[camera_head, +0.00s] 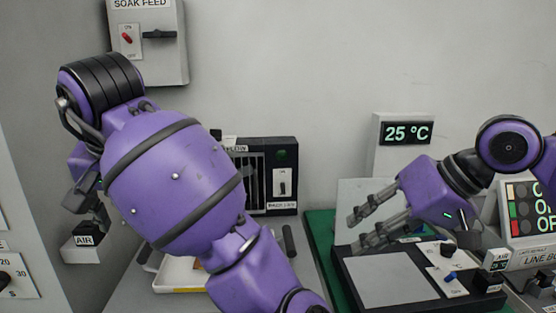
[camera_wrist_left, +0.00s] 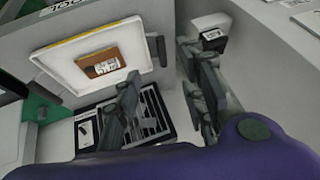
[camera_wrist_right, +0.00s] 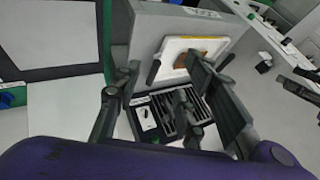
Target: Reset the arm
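My left gripper (camera_wrist_left: 163,98) shows in the left wrist view with its two dark fingers spread apart and nothing between them. In the head view the left arm bends across the left half, and its gripper is mostly hidden behind the purple forearm, close to an AIR box (camera_head: 82,245). My right gripper (camera_head: 366,223) hangs in front of a pale panel, above the left part of a black-framed console (camera_head: 392,278). Its fingers are spread and empty in the right wrist view (camera_wrist_right: 165,98). Neither gripper visibly holds anything.
A SOAK FEED box (camera_head: 150,45) with a lever hangs on the wall. A black slotted unit (camera_head: 278,170) stands at centre back. A 25 °C display (camera_head: 405,133) and a LINE box (camera_head: 528,245) stand right. A white tray (camera_wrist_left: 140,32) holds a brown labelled piece (camera_wrist_left: 104,62).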

